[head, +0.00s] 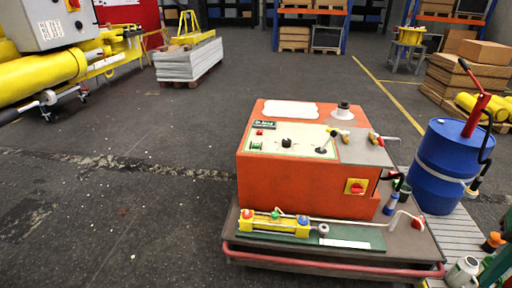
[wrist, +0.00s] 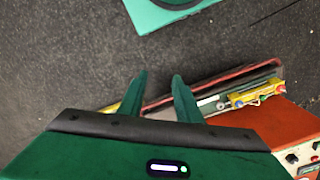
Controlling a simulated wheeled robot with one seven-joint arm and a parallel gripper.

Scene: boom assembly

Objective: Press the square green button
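The orange machine (head: 300,188) stands on a low cart and has a pale control panel (head: 290,143) on its top. A small green button (head: 256,146) that looks square sits at the panel's left front, below a small red button (head: 259,132). My gripper (wrist: 158,76) shows only in the wrist view; its two green fingers are apart with nothing between them. There the orange machine (wrist: 284,125) is at the lower right, off to the side of the fingers. A panel corner (wrist: 311,156) with dark knobs shows, but I cannot make out the green button there.
A yellow button box (head: 275,223) with coloured round buttons lies on the cart (head: 330,257) before the machine. A black lever (head: 327,143) rises from the panel's right side. A blue drum (head: 440,165) stands to the right. The floor (head: 120,200) at left is clear.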

